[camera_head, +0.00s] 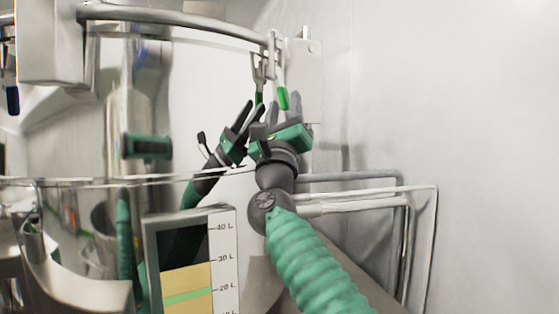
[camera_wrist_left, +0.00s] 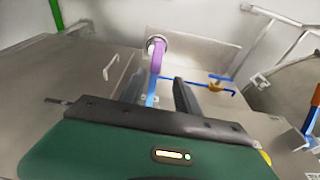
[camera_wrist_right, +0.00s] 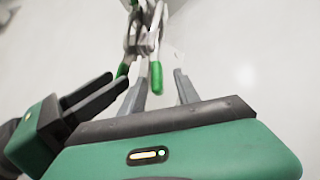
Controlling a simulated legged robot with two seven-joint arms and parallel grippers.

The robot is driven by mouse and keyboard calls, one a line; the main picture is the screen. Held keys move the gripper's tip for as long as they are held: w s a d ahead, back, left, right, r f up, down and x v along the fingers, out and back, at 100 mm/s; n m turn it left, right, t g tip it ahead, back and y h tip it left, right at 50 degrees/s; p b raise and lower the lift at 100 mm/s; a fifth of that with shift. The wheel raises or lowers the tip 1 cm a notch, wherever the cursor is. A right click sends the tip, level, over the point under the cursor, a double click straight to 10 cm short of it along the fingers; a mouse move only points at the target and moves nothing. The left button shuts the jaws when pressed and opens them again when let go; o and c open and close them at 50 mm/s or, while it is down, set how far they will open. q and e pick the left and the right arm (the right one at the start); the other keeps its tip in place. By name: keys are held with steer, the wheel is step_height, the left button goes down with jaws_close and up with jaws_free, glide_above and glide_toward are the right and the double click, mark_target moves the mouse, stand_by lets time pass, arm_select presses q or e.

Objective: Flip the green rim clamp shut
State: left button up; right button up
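The green rim clamp (camera_head: 282,98) is at the right end of the steel vessel's rim, its metal lever hanging down with the green grip lowest. My right gripper (camera_head: 283,110) is just below it, fingers apart and pointing up at the grip. In the right wrist view the green grip (camera_wrist_right: 155,77) shows between and slightly beyond the fingertips of the right gripper (camera_wrist_right: 160,86); contact cannot be told. A mirrored clamp and gripper show in the shiny wall to the left. My left gripper (camera_wrist_left: 158,90) is open, seen only in its own wrist view.
The polished vessel (camera_head: 170,80) fills the left and mirrors my arm. A level gauge (camera_head: 225,260) stands below, with pipes (camera_head: 370,190) to the right along a plain white wall.

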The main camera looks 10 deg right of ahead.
steer(key=b+v, duration=1)
steer(key=v, duration=0.3)
steer(key=shift+a+f, duration=0.15)
steer(key=shift+f, duration=0.3)
steer(key=shift+s, duration=0.1)
steer(key=shift+f, duration=0.1)
